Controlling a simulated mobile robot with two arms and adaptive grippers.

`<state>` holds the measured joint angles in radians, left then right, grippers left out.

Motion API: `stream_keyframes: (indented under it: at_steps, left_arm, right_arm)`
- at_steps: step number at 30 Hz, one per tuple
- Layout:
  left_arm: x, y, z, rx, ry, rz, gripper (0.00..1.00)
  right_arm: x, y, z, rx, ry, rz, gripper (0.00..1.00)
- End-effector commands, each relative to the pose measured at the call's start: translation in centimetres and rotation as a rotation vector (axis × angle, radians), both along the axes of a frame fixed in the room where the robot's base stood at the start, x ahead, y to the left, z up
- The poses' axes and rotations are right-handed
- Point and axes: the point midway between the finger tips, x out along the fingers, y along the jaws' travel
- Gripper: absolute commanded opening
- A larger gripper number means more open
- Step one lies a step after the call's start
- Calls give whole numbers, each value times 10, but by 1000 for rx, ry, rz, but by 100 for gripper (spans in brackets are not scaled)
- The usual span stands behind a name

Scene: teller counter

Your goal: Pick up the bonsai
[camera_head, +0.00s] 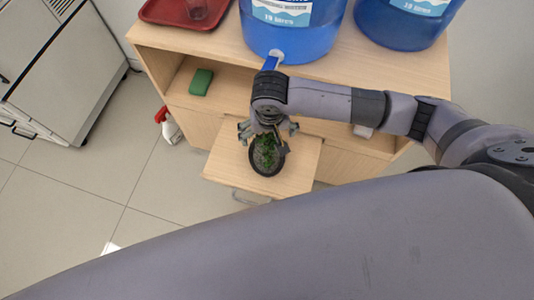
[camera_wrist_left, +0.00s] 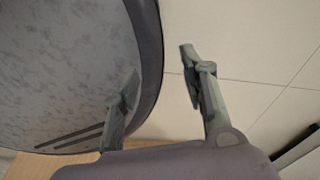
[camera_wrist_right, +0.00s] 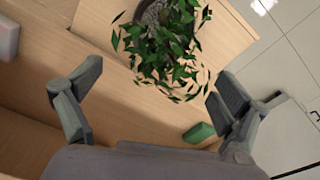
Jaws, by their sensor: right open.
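The bonsai (camera_head: 266,152) has green leaves and a dark round pot (camera_head: 265,172). It stands on a low wooden surface (camera_head: 225,165) that juts out in front of the counter. My right gripper (camera_head: 267,129) is over the bonsai at its counter side, pointing down, with its fingers spread. In the right wrist view the bonsai (camera_wrist_right: 168,52) shows beyond the open fingers of the right gripper (camera_wrist_right: 155,80), and nothing is held. In the left wrist view my left gripper (camera_wrist_left: 158,70) has its fingers apart and empty, away from the bonsai.
Two blue water containers (camera_head: 290,38) (camera_head: 395,32) and a red tray (camera_head: 185,12) stand on the counter (camera_head: 222,52). A green block (camera_head: 201,82) lies on the shelf below. A red and white bottle (camera_head: 168,125) stands beside the counter.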

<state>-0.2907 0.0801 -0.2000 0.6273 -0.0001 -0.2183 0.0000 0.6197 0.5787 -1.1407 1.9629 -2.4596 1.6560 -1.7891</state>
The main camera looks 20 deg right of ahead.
Motion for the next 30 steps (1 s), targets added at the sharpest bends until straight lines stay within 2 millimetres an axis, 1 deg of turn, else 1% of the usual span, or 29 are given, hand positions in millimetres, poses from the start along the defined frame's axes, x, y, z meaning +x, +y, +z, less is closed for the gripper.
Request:
stream_keyframes:
  at_steps: [3, 5, 8, 13, 30]
  left_arm:
    - [-8, 1, 2, 2, 12, 0, 40]
    - [-12, 1, 2, 2, 18, 0, 40]
    - [-16, 1, 1, 2, 24, 0, 40]
    - [-16, 1, 1, 2, 25, 0, 40]
    - [-11, 1, 1, 2, 17, 0, 40]
  right_arm:
    - [1, -1, -16, 1, 3, -2, 94]
    - [2, -1, -21, 0, 2, -1, 94]
    - [3, -1, -24, 0, -1, 1, 94]
    - [3, -1, -24, 0, -1, 1, 94]
    - [3, -1, -24, 0, 0, 0, 56]
